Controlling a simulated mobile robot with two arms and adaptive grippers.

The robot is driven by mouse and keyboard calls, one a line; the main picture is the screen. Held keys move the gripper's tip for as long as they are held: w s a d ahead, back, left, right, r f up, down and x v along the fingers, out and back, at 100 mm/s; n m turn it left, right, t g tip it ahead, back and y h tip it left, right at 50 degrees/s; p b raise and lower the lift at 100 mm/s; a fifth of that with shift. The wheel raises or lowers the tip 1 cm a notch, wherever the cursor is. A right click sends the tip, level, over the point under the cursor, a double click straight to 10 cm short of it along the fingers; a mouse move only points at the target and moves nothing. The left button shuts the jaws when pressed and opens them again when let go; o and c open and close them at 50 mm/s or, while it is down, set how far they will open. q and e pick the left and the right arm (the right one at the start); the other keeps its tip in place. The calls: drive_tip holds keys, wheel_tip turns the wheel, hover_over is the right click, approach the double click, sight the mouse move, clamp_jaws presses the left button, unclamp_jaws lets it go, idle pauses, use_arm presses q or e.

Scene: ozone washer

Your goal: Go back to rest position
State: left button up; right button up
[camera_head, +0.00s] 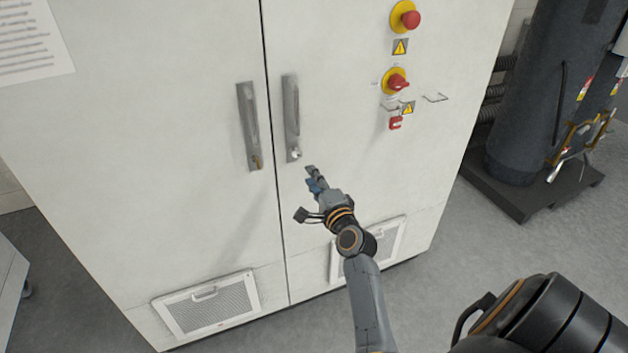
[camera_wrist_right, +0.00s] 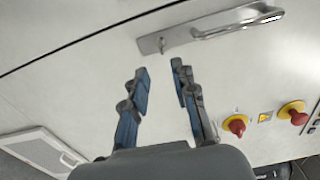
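My right gripper (camera_head: 313,178) reaches toward the white cabinet (camera_head: 190,200) in the head view, just below and right of the right door handle (camera_head: 291,117). In the right wrist view the two fingers of my right gripper (camera_wrist_right: 158,82) stand apart with nothing between them. The same handle (camera_wrist_right: 212,30) lies beyond the fingertips there, and the gripper appears apart from it. The left door handle (camera_head: 249,126) is upright beside the door seam. My left gripper is not in the head view.
Two red knobs on yellow discs, the upper (camera_head: 405,17) and the lower (camera_head: 396,82), stick out of the right door. Vent grilles sit low on the left door (camera_head: 208,304) and right door. A dark tank (camera_head: 530,100) stands on a base at right. Grey floor (camera_head: 480,240) is open in front.

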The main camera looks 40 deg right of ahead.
drive_tip(key=shift+s, duration=0.2)
idle(0.4)
drive_tip(key=s+a+f+n+g+y, duration=0.1)
drive_tip(key=a+f+n+g, duration=0.2)
drive_tip(key=f, duration=0.7)
drive_tip(key=s+a+f+n+g+y, duration=0.1)
drive_tip(key=a+f+n+y, duration=0.3)
drive_tip(key=f, duration=0.6)
drive_tip(key=s+a+f+n+g+h, duration=0.1)
drive_tip(key=s+a+f+n+g, duration=0.2)
drive_tip(key=f, duration=0.5)
drive_tip(key=s+a+f+n+g, duration=0.1)
drive_tip(key=s+a+f, duration=0.35)
drive_tip(key=f, duration=0.35)
drive_tip(key=s+a+f+n+g, duration=0.2)
drive_tip(key=s+f+n, duration=0.1)
drive_tip(key=s+f, duration=0.55)
drive_tip(key=s+a+f+n+g, duration=0.1)
drive_tip(key=s+f+n+g, duration=0.4)
drive_tip(key=s, duration=0.7)
drive_tip(key=s+f+n, duration=0.2)
drive_tip(key=s+f, duration=0.1)
drive_tip(key=s, duration=0.7)
drive_tip(key=s+f+n+g, duration=0.1)
drive_tip(key=s+f, duration=0.3)
drive_tip(key=s, duration=0.6)
drive_tip(key=shift+d+n+g, duration=0.3)
drive_tip(key=shift+d+n, duration=0.1)
drive_tip(key=shift+n, duration=0.3)
